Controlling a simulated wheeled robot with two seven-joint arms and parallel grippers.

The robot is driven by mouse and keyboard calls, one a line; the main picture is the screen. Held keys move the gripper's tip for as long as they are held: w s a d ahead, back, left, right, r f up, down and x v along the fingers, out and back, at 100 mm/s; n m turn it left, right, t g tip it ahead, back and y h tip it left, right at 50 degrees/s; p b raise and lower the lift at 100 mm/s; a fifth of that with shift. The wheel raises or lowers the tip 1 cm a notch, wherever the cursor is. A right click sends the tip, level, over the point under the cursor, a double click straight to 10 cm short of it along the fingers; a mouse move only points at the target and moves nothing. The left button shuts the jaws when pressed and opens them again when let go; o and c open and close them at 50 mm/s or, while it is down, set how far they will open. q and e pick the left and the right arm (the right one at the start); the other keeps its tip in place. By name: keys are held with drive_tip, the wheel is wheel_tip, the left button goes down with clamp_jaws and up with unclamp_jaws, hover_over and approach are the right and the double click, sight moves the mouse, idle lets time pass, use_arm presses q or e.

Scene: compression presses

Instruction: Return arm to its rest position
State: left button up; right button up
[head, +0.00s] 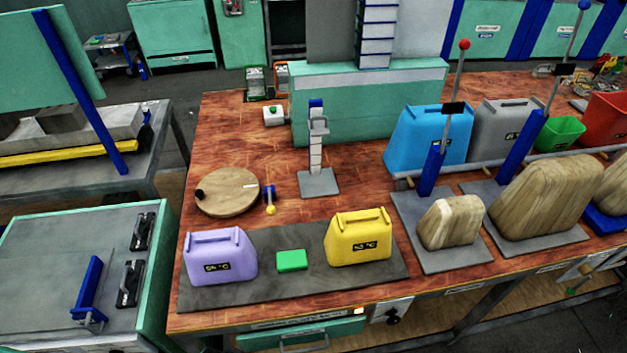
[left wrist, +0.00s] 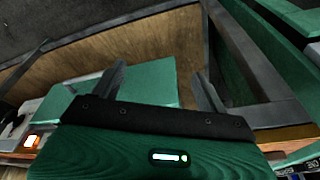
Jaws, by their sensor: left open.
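My left gripper (left wrist: 158,76) shows only in the left wrist view. Its two dark fingers are spread apart with nothing between them. A teal drawer front (left wrist: 150,85) and a wooden panel (left wrist: 135,47) lie beyond the fingers. Neither of my arms shows in the head view, so my right gripper is not seen.
The wooden workbench (head: 285,215) has a dark mat holding a purple container (head: 219,270), a green block (head: 292,260) and a yellow container (head: 358,255). Lever presses (head: 433,172) stand on the right. A teal cabinet (head: 50,330) stands at the left.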

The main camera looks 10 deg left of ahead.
use_arm(q)
drive_tip(key=s+a+f+b, duration=0.1)
drive_tip(key=s+f, duration=0.6)
drive_tip(key=f, duration=0.3)
drive_tip(key=s+a+f+g+b, duration=0.1)
drive_tip(key=s+f, duration=0.6)
drive_tip(key=f, duration=0.3)
drive_tip(key=s+a+f+b, duration=0.1)
drive_tip(key=s+f, duration=0.6)
drive_tip(key=f, duration=0.3)
drive_tip(key=shift+s+a+f+g, duration=0.2)
drive_tip(key=shift+a+f+g, duration=0.1)
drive_tip(key=shift+a+f, duration=0.1)
